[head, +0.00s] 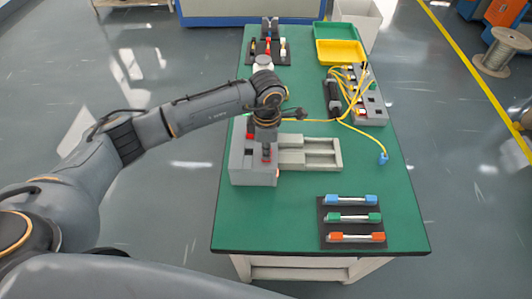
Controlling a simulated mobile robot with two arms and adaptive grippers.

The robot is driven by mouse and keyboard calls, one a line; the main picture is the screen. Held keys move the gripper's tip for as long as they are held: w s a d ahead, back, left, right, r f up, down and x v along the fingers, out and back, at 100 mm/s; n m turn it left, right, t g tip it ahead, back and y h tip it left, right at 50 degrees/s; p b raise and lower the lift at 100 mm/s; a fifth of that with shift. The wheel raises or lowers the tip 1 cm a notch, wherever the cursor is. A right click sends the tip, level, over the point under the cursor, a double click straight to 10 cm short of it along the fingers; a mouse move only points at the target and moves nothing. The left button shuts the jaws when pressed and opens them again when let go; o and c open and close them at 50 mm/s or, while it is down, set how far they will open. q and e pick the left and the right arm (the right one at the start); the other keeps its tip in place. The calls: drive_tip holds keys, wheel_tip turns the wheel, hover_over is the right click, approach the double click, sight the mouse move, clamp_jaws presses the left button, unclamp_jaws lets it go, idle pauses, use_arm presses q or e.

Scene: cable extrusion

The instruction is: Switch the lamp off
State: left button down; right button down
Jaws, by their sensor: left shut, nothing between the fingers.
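My left gripper (267,150) points down over a grey box (252,168) at the left edge of the green table. It is shut and empty. Its tip is at the box's top or just above it; I cannot tell whether it touches. A red part (250,128) shows on the box, behind and left of the gripper. The gripper and wrist hide some of the box top. I cannot make out for certain which thing is the lamp or its switch, or whether it is lit. My right gripper is not in view.
A grey slotted fixture (318,153) adjoins the box. A yellow cable runs to a blue plug (384,158) and a grey socket block (371,104). A black mat (333,204) holds three coloured-end pieces. Yellow (340,52) and green trays stand at the back.

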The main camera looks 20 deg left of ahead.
use_arm(q)
drive_tip(key=shift+f, duration=0.15)
drive_tip(key=shift+r+p, duration=1.7)
drive_tip(key=shift+r, duration=1.85)
